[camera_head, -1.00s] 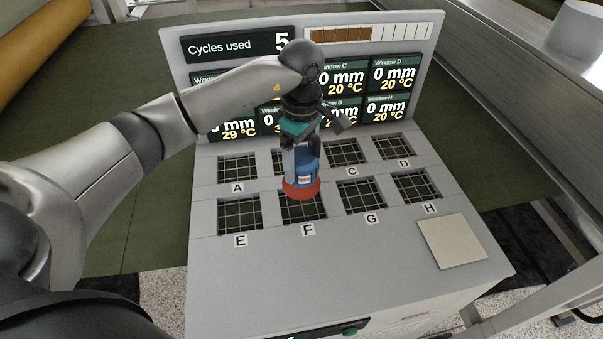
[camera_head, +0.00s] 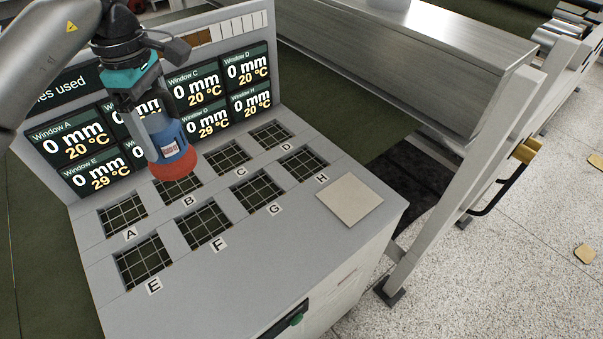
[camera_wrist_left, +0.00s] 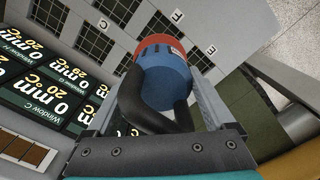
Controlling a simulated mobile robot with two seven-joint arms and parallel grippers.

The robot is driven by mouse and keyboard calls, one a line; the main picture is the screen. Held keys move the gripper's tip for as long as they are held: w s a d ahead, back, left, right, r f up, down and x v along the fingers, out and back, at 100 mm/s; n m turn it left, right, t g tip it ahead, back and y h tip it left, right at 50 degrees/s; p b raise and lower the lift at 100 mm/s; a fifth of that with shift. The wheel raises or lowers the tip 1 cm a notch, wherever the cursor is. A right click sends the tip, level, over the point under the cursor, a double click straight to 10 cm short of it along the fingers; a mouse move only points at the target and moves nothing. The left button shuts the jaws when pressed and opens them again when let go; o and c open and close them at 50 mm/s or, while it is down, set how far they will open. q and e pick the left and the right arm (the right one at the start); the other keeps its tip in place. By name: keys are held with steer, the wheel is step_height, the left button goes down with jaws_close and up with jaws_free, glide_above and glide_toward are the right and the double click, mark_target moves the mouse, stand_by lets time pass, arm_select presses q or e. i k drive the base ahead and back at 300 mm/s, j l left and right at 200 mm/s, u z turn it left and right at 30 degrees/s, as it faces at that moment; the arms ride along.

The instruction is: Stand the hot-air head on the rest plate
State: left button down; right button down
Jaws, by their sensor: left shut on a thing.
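The hot-air head (camera_head: 172,150) has a blue body and a red-orange end. My left gripper (camera_head: 148,112) is shut on it and holds it tilted, red end down, in front of the displays and over the area of window B. In the left wrist view the head (camera_wrist_left: 164,78) sits between the dark fingers, with its red end away from the palm. The rest plate (camera_head: 348,201) is a flat beige square on the bench's right side. It is bare and apart from the head. My right gripper is not in view.
The grey bench top (camera_head: 215,285) has several gridded windows labelled A to H. An upright display panel (camera_head: 262,50) stands behind them. A metal beam (camera_head: 440,60) and a frame post (camera_head: 480,140) stand to the right. The bench front and the area around the plate are clear.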

mark_target(349, 197)
steer(key=i+l+u, duration=0.25)
steer(key=l+u, duration=0.15)
steer(key=l, duration=0.95)
steer(key=l+u, duration=0.4)
steer(key=l, duration=0.95)
